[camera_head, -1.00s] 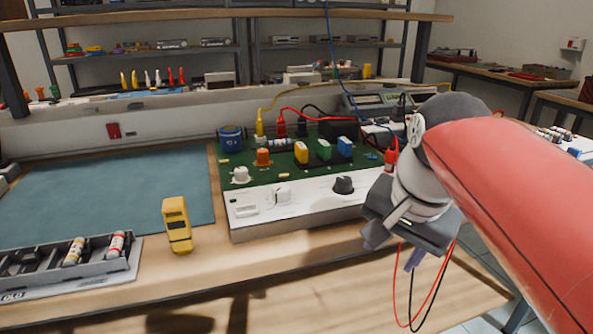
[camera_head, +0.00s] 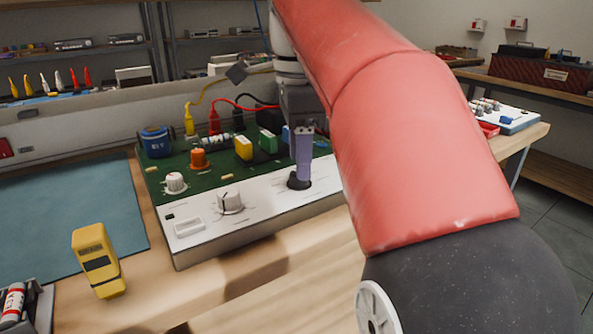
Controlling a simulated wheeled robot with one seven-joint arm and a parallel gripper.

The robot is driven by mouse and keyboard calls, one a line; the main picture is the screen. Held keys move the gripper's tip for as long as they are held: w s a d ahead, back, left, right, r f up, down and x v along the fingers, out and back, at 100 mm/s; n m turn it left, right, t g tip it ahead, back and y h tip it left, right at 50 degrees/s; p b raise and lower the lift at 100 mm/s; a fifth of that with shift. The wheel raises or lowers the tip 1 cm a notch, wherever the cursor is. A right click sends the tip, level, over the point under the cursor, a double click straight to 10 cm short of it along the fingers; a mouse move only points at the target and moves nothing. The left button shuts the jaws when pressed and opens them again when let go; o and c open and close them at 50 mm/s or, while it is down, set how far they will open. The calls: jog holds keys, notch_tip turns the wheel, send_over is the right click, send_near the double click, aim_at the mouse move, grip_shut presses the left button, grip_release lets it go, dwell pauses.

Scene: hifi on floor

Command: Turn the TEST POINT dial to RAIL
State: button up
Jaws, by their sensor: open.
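The white front panel (camera_head: 268,207) of the green circuit board carries a white dial (camera_head: 231,202) with a dark pointer line and a black dial (camera_head: 298,182) to its right. No lettering is readable, so I cannot tell which one is TEST POINT or where it points. My gripper (camera_head: 302,177) points down at the black dial, its fingers open and lined up one behind the other in this view. The fingertips are at the dial's height and overlap it in the picture. Whether they touch it is not clear. My arm and fingers hide part of the dial.
The green board (camera_head: 211,171) holds another white knob (camera_head: 175,182), an orange knob (camera_head: 198,158), a blue cylinder (camera_head: 156,142), coloured blocks and plugged leads. A yellow meter (camera_head: 97,260) stands on the wooden bench front left. A blue mat (camera_head: 70,225) lies clear at left.

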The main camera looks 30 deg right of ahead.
aim_at(293, 183)
jog(key=shift+f, duration=1.15)
jog(key=c, duration=1)
jog(key=shift+o, duration=0.2)
